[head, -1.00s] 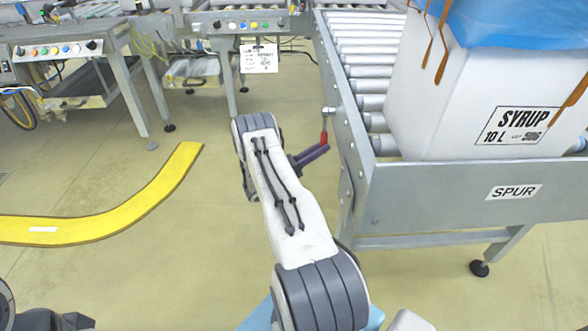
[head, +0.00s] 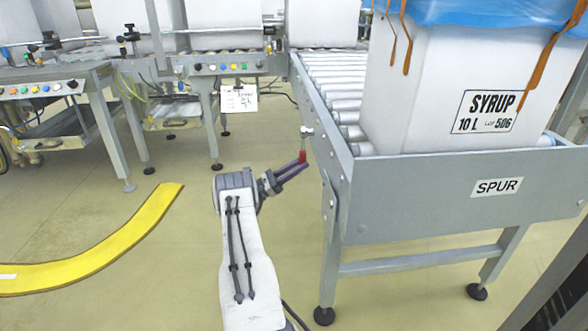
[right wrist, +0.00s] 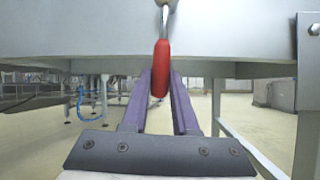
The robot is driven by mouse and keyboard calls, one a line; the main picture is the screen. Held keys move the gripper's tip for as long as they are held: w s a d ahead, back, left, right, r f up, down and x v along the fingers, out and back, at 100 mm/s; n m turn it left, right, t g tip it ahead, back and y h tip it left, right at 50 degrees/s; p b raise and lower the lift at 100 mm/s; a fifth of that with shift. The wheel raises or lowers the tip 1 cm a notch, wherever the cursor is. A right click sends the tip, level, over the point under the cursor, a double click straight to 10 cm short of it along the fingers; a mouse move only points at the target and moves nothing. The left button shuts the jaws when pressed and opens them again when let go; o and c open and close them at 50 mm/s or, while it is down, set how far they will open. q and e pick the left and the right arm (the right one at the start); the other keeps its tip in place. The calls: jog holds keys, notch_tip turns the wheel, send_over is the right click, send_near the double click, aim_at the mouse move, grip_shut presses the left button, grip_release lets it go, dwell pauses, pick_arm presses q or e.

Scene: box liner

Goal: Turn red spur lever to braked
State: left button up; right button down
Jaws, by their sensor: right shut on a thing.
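The red spur lever (head: 302,156) hangs from a silver pivot (head: 306,131) on the left side of the spur conveyor (head: 400,203). Its red handle points down. My right gripper (head: 300,167) comes from the lower left and has its dark purple fingers at the handle's lower end. In the right wrist view the red handle (right wrist: 161,66) stands upright in the picture, between the fingertips (right wrist: 161,76) of my right gripper, which is shut on it. Any braked marking is not visible. My left gripper is not in view.
A white syrup container (head: 430,100) with a blue top and brown drips stands on the spur rollers (head: 335,88). A yellow curved floor strip (head: 110,255) lies at left. Button panels (head: 228,67) and a hanging tag (head: 239,99) are behind. Open floor lies left of the spur.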

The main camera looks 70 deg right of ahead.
jog(key=shift+w, duration=0.2)
jog(key=c, duration=0.7)
grip_release()
jog(key=shift+s, duration=0.1)
jog(key=p+v, duration=0.5)
jog(key=v, duration=0.5)
jog(key=shift+a+f+p, duration=0.1)
jog(key=shift+p, duration=0.25)
